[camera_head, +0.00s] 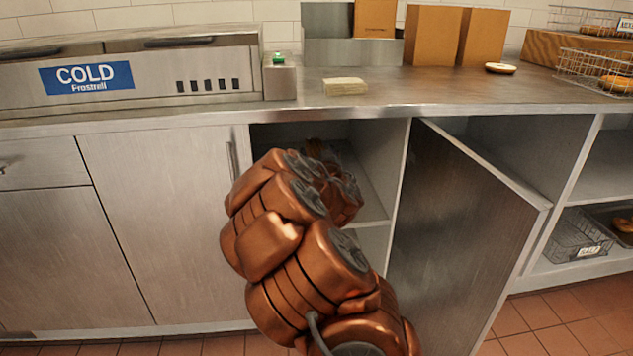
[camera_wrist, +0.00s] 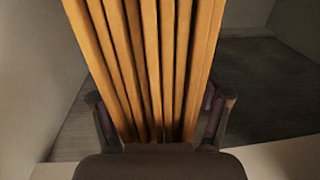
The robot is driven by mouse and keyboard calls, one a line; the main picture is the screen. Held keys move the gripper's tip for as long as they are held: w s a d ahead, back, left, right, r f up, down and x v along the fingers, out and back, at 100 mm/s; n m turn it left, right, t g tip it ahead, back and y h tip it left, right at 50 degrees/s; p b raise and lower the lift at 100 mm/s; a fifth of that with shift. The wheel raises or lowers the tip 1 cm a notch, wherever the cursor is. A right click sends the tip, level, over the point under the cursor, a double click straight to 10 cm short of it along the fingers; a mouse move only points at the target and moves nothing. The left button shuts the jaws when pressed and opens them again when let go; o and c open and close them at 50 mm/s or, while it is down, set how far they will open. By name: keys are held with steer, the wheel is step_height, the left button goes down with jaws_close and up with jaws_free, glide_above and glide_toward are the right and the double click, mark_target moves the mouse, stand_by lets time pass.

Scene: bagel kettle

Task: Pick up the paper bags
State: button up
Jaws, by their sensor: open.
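The paper bags (camera_wrist: 150,60) fill the middle of the wrist view as a bundle of tan, upright folded sheets standing side by side. My gripper (camera_wrist: 162,102) is open, with one dark finger on each side of the lower part of the bundle. I cannot tell whether either finger touches the bags. In the head view my copper-coloured arm reaches into the open cabinet below the counter and hides the gripper. A small brown patch (camera_head: 317,148) shows behind the arm and may be part of the bags.
The cabinet door (camera_head: 455,225) stands open to the right of my arm. The cabinet shelf (camera_head: 372,205) and side walls are close around.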

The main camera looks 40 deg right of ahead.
jaws_close()
stand_by(0.8)
